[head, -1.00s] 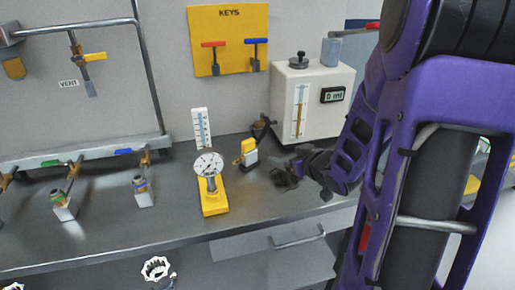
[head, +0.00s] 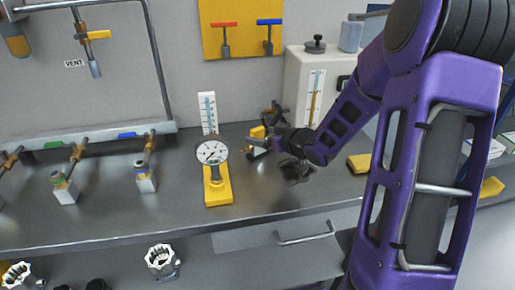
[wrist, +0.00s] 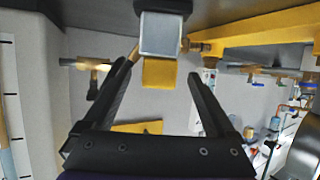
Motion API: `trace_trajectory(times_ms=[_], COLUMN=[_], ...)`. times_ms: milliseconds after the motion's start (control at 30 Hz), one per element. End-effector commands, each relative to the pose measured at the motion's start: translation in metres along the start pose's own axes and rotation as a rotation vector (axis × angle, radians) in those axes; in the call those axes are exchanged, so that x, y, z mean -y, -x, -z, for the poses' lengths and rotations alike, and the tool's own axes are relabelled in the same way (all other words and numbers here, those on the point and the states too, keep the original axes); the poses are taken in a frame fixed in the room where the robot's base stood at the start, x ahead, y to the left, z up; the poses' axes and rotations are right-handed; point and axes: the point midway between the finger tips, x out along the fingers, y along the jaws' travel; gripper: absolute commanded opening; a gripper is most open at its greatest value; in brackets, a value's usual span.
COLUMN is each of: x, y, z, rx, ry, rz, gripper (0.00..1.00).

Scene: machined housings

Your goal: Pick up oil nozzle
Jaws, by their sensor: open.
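My gripper (head: 266,146) is at the back of the bench beside a small yellow and grey piece (head: 257,134), which it partly covers. In the wrist view my gripper (wrist: 160,72) is open and empty, its two dark fingers apart. A grey square-faced block with a yellow part (wrist: 160,72) shows between and beyond the fingertips. I cannot tell for sure which part is the oil nozzle. A dark fitting (head: 275,112) sticks out from the white oil dispenser (head: 299,85), just behind my gripper.
A dial gauge on a yellow base (head: 217,190) stands close to the left of my gripper. Several valves (head: 145,178) stand farther left. The bench front right of the gauge is clear.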

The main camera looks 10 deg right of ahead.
Motion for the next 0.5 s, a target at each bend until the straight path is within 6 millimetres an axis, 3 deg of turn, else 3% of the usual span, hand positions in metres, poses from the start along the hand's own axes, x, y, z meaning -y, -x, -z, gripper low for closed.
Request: trace_trajectory(times_ms=[267,500], x=[0.0,0.001], y=[-0.022,-0.057], z=[-0.003,-0.007], rx=[0.001,0.0], ry=[-0.001,-0.001], rz=[0.001,0.001], gripper=[0.91,0.91])
